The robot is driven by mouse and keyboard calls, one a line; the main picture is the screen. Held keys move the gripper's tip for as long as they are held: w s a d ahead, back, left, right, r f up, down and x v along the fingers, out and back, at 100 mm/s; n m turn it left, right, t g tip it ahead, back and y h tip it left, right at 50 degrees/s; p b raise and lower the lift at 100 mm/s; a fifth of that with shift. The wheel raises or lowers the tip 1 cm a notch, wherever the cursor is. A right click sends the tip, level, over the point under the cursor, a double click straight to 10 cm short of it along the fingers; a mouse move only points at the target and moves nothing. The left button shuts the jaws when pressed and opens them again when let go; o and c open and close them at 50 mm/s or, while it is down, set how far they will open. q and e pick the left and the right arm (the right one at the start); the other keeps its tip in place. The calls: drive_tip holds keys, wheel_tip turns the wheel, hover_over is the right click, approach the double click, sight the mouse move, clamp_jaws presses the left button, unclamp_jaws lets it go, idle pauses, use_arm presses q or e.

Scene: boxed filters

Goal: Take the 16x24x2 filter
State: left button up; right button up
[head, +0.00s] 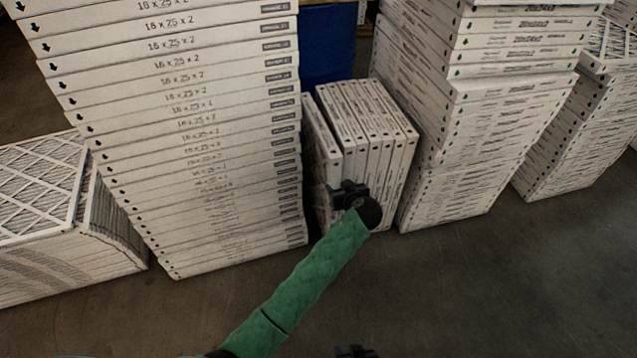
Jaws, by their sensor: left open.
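Several white boxed filters (378,118) stand upright side by side on the floor between two tall stacks; their edge print is too small to read. One more thin upright filter (318,150) leans at their left, with a dark gap between. My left gripper (346,190), on the green arm, is open in front of the lower part of this group, near the gap. I cannot tell whether it touches a filter, and its fingers are hard to make out. Only a dark tip of my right gripper (355,351) shows at the bottom edge.
A tall stack (190,130) at left has labels reading 16 x 25 x 2. Another tall stack (470,120) stands close at right, with more filters (585,125) beyond. Pleated filters (40,190) sit at far left. A blue object (328,45) is behind. The front floor is clear.

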sight(336, 170)
use_arm(q)
drive_tip(key=shift+t, duration=0.4)
drive_tip(key=shift+w+a+f, duration=0.25)
drive_tip(key=shift+w+f, duration=0.15)
drive_tip(key=shift+w, duration=1.1)
drive_tip(key=shift+w+a+f, duration=0.2)
drive_tip(key=shift+w+f, duration=0.2)
drive_tip(key=shift+w, duration=1.15)
drive_tip(key=shift+w+a+f, duration=0.25)
drive_tip(key=shift+w+f, duration=0.15)
drive_tip(key=shift+w, duration=1.1)
drive_tip(key=shift+c, duration=0.4)
clamp_jaws()
